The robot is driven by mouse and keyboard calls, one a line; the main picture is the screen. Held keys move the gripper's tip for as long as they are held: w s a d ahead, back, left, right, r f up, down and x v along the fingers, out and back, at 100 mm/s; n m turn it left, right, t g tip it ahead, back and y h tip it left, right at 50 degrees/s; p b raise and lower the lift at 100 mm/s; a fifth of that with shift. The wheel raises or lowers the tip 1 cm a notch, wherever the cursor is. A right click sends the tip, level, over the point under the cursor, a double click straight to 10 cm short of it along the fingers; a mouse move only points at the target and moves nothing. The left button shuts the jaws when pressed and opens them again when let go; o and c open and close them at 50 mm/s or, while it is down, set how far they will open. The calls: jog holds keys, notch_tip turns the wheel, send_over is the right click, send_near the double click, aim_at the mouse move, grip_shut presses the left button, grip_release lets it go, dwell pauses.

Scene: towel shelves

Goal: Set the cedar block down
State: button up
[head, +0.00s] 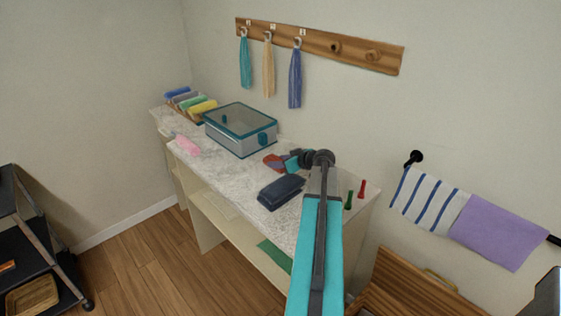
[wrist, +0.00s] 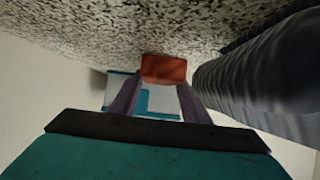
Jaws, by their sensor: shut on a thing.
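The cedar block (wrist: 163,68) is a small red-brown block between the two grey-purple fingers of my gripper (wrist: 160,84) in the wrist view. My gripper is shut on it. In the head view the block (head: 270,158) shows as a reddish patch at the tip of my gripper (head: 279,162), low over the speckled counter (head: 238,175), partly covered by the fingers. In the wrist view the block appears against the edge of the counter surface (wrist: 110,28). I cannot tell whether it touches the counter.
A grey box with teal edges (head: 238,148) stands left of my gripper. A dark folded cloth (head: 281,192) lies in front, also large at right in the wrist view (wrist: 255,75). Green (head: 348,200) and red (head: 362,189) pegs stand right. A pink item (head: 187,145) lies left.

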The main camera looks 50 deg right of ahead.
jog(key=shift+f, duration=0.15)
jog(key=o, duration=1)
jog(key=shift+o, duration=0.2)
jog(key=shift+r, duration=0.25)
jog(key=shift+s, duration=0.35)
jog(key=b+v, duration=0.2)
jog(key=v, duration=0.9)
jog(key=shift+s+r+b, duration=0.1)
jog(key=shift+r+b, duration=0.05)
jog(key=shift+b, duration=0.15)
